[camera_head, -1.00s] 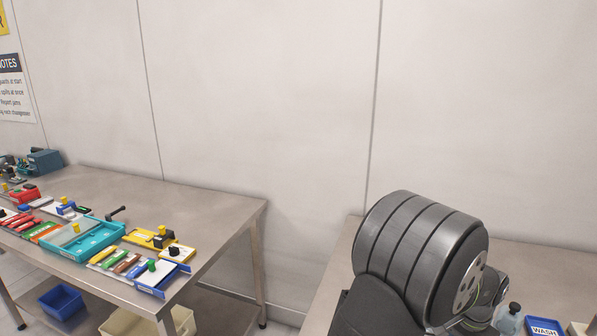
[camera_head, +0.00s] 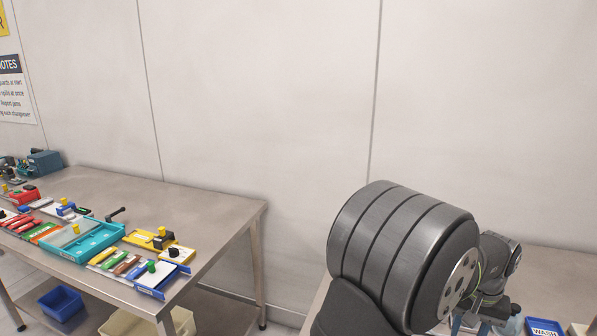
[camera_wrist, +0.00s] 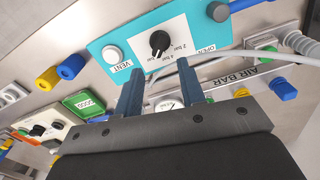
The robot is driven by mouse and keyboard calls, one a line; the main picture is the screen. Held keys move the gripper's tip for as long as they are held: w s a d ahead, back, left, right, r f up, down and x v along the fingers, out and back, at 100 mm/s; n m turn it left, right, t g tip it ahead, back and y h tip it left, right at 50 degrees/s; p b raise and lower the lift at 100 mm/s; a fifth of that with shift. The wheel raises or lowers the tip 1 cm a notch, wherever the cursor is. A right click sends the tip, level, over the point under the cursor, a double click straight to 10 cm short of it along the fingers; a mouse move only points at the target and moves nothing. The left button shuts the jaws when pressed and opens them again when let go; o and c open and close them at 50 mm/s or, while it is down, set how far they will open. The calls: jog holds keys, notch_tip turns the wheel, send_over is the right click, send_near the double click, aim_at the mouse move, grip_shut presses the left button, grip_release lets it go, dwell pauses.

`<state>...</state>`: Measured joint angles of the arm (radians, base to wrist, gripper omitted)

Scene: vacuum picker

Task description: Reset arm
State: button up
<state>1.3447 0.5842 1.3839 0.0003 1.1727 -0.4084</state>
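My gripper (camera_wrist: 160,90) shows in the wrist view with its two blue-grey fingers spread apart and nothing between them. A round gauge (camera_wrist: 167,105) shows between the fingers, partly hidden.
In the wrist view, a bar marked AIR BAR (camera_wrist: 262,68) with hoses lies at right, and yellow and blue fittings sit at left. In the head view, a steel table (camera_head: 213,218) at left holds trays and coloured parts. A WASH container (camera_head: 543,328) is at lower right.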

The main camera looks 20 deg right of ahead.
jog(key=shift+r, duration=1.95)
jog(key=shift+o, duration=0.4)
jog(key=o, duration=1.1)
jog(key=shift+n+t+h, duration=0.4)
jog(key=shift+t+h, duration=0.2)
jog(key=shift+h, duration=0.1)
jog(key=w+r, duration=0.2)
jog(key=w, duration=0.1)
jog(key=w+a+r, duration=0.1)
jog(key=w+r, duration=0.1)
jog(key=r, duration=0.1)
jog(key=shift+w, duration=0.4)
jog(key=shift+o, duration=1.1)
jog(key=w+a+r+n+t+h, duration=0.1)
jog(key=w+a+r+t, duration=0.1)
jog(key=w+r, duration=0.5)
jog(key=shift+w+a+h, duration=0.3)
jog(key=shift+a+h, duration=0.1)
jog(key=shift+a, duration=0.1)
jog(key=x, duration=0.9)
jog(key=shift+d+f, duration=0.2)
jog(key=shift+w, duration=0.1)
jog(key=v, duration=1)
